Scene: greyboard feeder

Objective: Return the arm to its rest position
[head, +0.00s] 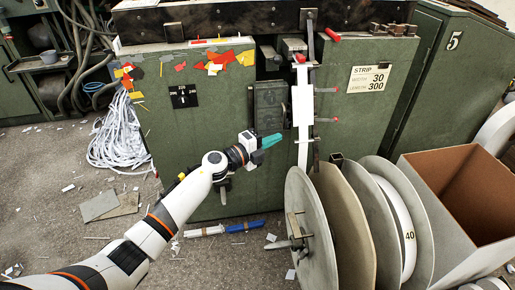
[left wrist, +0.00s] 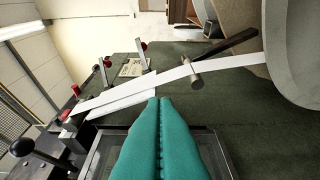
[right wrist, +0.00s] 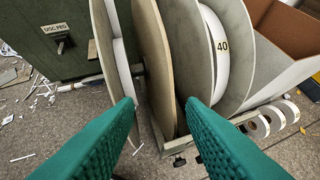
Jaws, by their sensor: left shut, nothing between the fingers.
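My left arm (head: 155,230) reaches in from the lower left in the head view. Its gripper (head: 270,141) has teal fingers, in front of the green machine, just left of the hanging white strip (head: 302,110). In the left wrist view the left fingers (left wrist: 160,99) are pressed together with nothing between them. The strip (left wrist: 185,72) passes beyond their tips there; a gap cannot be judged. My right gripper (right wrist: 158,103) shows only in the right wrist view. Its teal fingers are wide apart and empty, in front of the large reel discs (right wrist: 171,50).
The green machine (head: 210,130) fills the back. Large reel discs (head: 310,230) and an open cardboard box (head: 465,180) stand at the right. A white strip pile (head: 118,140) lies at the left. Blue-and-white tools (head: 225,228) and scraps lie on the floor.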

